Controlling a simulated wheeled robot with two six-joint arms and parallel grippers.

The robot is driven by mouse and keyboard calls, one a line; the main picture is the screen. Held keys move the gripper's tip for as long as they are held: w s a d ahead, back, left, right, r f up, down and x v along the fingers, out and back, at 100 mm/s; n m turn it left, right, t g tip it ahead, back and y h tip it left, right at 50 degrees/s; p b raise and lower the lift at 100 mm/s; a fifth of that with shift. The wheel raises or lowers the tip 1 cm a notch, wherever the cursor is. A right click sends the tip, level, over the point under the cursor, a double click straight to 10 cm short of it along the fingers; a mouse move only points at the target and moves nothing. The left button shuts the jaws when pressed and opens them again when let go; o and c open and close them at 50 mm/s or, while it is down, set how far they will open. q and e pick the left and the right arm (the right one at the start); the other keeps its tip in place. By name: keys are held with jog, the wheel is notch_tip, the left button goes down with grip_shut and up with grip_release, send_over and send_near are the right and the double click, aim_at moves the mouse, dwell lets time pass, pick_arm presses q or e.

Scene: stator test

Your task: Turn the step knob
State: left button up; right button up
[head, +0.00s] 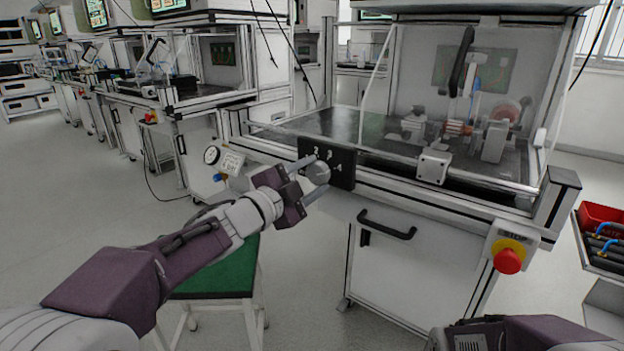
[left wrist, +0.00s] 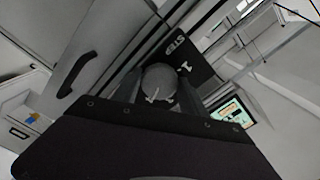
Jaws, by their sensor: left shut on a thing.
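The step knob (head: 317,173) is a round grey knob on a black panel (head: 343,166) with white numbers, on the front edge of the test bench. My left gripper (head: 318,176) reaches it from the left, with its fingers on either side of the knob, shut on it. In the left wrist view the round knob (left wrist: 159,82) sits between the two fingers, with a white mark on its face. Part of the black panel (left wrist: 188,58) with white lettering shows behind it. My right arm shows only in part at the bottom right; its gripper is out of view.
A red emergency stop button (head: 508,261) sticks out at the bench's right. A black handle (head: 387,225) is on the cabinet door below the panel. A green-topped stool (head: 215,275) stands below my left arm.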

pick_arm(q)
jog(key=shift+f, duration=0.1)
dwell(0.4)
jog(key=o, duration=1.4)
jog(key=p+v, duration=0.3)
jog(key=v, duration=0.6)
jog(key=shift+s, duration=0.1)
